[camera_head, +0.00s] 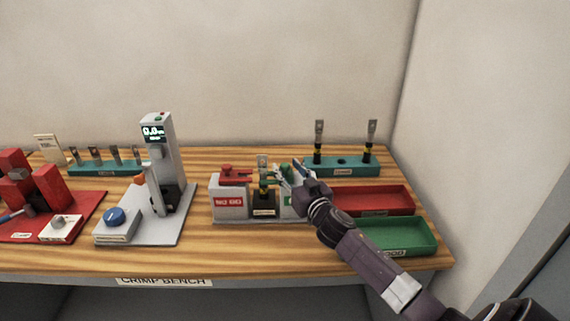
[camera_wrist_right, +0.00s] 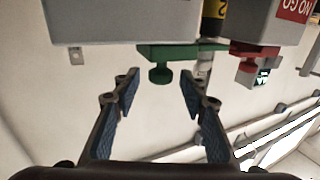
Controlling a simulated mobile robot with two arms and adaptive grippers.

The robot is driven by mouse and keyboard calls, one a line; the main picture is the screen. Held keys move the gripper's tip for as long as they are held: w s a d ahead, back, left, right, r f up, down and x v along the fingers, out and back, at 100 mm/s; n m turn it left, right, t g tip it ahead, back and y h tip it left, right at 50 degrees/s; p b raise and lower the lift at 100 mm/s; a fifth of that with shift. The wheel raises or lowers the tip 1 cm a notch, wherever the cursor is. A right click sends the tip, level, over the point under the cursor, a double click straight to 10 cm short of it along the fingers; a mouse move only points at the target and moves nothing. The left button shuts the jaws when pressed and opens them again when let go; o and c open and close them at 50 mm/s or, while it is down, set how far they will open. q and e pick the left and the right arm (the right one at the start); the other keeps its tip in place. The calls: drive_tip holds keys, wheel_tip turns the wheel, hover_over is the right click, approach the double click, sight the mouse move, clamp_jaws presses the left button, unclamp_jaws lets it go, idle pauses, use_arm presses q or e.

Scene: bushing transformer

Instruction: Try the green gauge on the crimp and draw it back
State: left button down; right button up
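The green gauge (camera_wrist_right: 180,49) shows in the right wrist view as a flat green bar with a round knob (camera_wrist_right: 160,74) on its face. My right gripper (camera_wrist_right: 160,84) is open, with one blue-padded finger on each side of the knob and visible gaps between. In the head view the right gripper (camera_head: 289,174) is over the right end of the gauge stand (camera_head: 229,202) and partly hides the green gauge. The crimp (camera_head: 263,162) stands upright in the stand's middle holder, its lug on top. The gauge's inner end is close to it; contact cannot be told. My left gripper is out of view.
A red gauge (camera_head: 228,169) rests on the stand's NO GO side. Red (camera_head: 398,190) and green (camera_head: 425,232) trays lie to the right, beneath and beside my right arm. A teal rack (camera_head: 345,171) with two upright terminals stands behind. A tester with a display (camera_head: 155,133) stands left.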

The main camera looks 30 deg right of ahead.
drive_tip(key=shift+w+d, duration=0.1)
drive_tip(key=shift+w, duration=0.95)
drive_tip(key=shift+c, duration=0.3)
clamp_jaws()
